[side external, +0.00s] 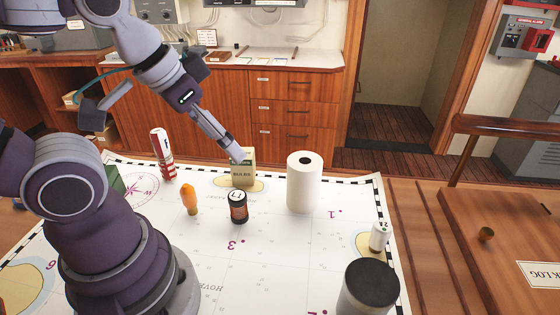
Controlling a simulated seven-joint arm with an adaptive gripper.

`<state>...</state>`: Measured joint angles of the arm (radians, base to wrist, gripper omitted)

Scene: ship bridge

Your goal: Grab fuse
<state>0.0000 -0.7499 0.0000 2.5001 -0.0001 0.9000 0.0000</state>
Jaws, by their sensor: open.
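A small white cylinder with dark markings (379,236) stands upright near the right edge of the chart; it may be the fuse, but its label is too small to read. A red and white cylinder (162,155) marked with a letter F stands at the back left of the chart; it looks more like a flare. My gripper (238,157) points down at the top of a tan box marked BULBS (243,174), well left of the white cylinder. It is open, though its fingers look small and narrow from this side. I cannot tell whether it touches the box.
The chart table (270,270) also holds a dark labelled jar (238,208), an orange-handled tool (190,198), a white paper roll (304,183), a large dark-topped canister (370,288) and a green box (115,181). The chart's front middle is clear.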

